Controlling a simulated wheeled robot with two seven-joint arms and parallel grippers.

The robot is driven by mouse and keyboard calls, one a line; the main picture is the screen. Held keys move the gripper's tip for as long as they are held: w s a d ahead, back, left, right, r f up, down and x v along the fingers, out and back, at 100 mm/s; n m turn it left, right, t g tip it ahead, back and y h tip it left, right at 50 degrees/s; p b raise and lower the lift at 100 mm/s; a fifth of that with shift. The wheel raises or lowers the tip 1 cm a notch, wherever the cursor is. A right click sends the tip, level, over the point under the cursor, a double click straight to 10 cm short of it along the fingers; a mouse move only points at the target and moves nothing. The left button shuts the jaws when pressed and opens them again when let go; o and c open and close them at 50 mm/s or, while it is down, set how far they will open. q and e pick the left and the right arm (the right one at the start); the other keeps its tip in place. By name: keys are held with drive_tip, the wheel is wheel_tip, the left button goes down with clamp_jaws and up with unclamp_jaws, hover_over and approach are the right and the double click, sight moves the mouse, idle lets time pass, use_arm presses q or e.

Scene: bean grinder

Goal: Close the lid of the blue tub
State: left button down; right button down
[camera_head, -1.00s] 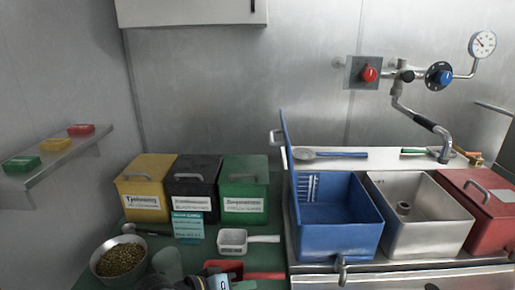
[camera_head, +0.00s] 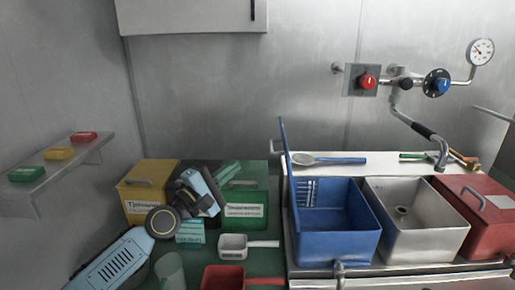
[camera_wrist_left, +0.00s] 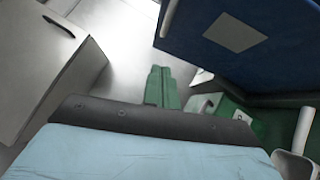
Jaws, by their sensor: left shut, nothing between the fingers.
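The blue tub (camera_head: 340,243) stands on the right-hand counter, open at the top. Its blue lid (camera_head: 288,185) stands upright at the tub's left edge, seen nearly edge-on, with a handle on its left face. In the left wrist view the lid (camera_wrist_left: 265,65) fills the upper right and carries a pale label. My left gripper (camera_head: 230,168) is above the black and green tubs, left of the lid and apart from it. Its green fingers (camera_wrist_left: 161,86) are together with nothing between them. My right gripper is out of view.
The yellow tub (camera_head: 140,202), the green tub (camera_head: 246,210), a white scoop (camera_head: 234,246) and a red scoop (camera_head: 223,279) are on the green counter. An open metal tub (camera_head: 425,238) and a red tub (camera_head: 480,232) stand right of the blue tub. A pipe with valves hangs above.

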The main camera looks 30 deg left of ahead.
use_arm(q)
drive_tip(key=w+d+r+p, duration=0.2)
drive_tip(key=w+d+p, duration=0.2)
drive_tip(key=w, duration=0.2)
drive_tip(key=shift+r, duration=0.25)
drive_tip(key=shift+w+d, duration=0.1)
